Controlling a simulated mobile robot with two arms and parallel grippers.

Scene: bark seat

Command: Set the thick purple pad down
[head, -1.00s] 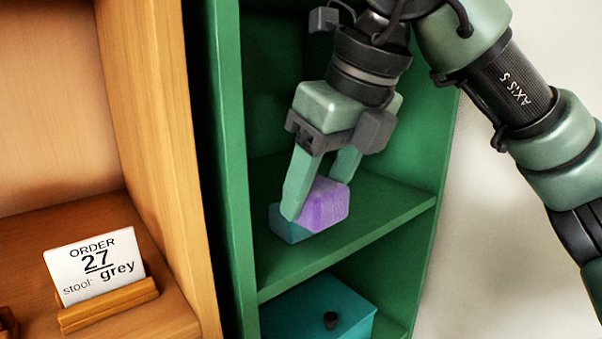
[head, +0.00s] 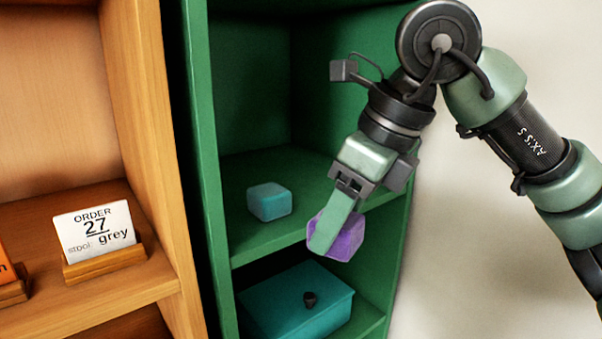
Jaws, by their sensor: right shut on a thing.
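The thick purple pad (head: 347,238) is a rounded block held in my right gripper (head: 335,230). The gripper points down and is shut on the pad, with one finger across its near left side. In the picture the pad overlaps the front edge of the green cabinet's middle shelf (head: 262,236); it appears in front of that edge and not resting on anything. Part of the pad is hidden behind the finger. My left gripper is not in view.
A teal block (head: 269,202) sits on the middle green shelf, left of the pad. A teal box with a dark knob (head: 300,312) stands in the compartment below. On the wooden shelf at left, a card (head: 95,231) reads "ORDER 27 stool: grey". An orange card shows at the left edge.

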